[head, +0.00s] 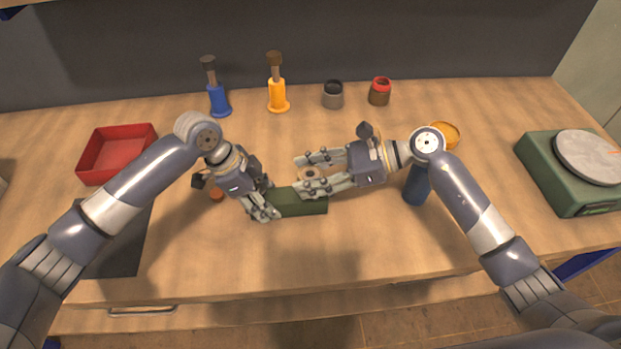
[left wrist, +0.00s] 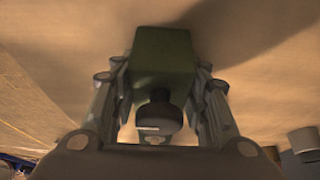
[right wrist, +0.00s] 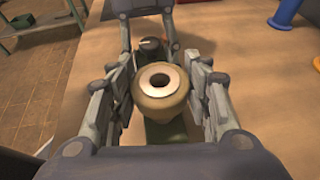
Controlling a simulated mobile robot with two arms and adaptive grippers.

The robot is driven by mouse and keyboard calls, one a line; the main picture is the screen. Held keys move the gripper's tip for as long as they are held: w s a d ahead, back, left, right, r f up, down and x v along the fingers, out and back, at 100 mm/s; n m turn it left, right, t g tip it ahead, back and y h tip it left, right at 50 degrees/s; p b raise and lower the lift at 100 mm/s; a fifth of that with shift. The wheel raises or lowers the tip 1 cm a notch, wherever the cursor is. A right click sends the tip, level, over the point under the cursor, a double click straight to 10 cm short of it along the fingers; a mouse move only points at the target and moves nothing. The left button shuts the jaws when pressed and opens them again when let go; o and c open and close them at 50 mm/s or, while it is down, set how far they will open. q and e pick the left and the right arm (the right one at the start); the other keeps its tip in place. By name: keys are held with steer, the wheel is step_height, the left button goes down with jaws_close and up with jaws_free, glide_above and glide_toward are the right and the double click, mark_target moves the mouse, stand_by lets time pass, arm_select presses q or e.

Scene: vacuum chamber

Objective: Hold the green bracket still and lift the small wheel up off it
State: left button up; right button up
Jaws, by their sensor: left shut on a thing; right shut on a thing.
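The green bracket (head: 302,204) lies on the table in front of me; it also fills the middle of the left wrist view (left wrist: 163,58). My left gripper (head: 264,208) is shut on its left end, beside a dark round knob (left wrist: 158,114). The small wheel (right wrist: 158,88), tan with a pale ring around a hole, is between the fingers of my right gripper (head: 306,174), which is shut on it. The wheel appears above the bracket, part of which shows below it in the right wrist view. A finger hides the space between them in the head view.
A red tray (head: 117,143) stands at left, near a dark mat (head: 120,245). Blue (head: 218,100) and yellow (head: 278,95) handled tools and two jars stand at the back. A blue cylinder (head: 416,187) is close to my right arm. A green scale (head: 560,175) stands far right. The front table is clear.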

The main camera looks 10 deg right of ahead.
arm_select(q)
steer(key=shift+f, duration=0.1)
arm_select(e)
steer(key=shift+r, duration=1.7)
arm_select(q)
steer(key=o, duration=1.2)
steer(key=v, duration=1.2)
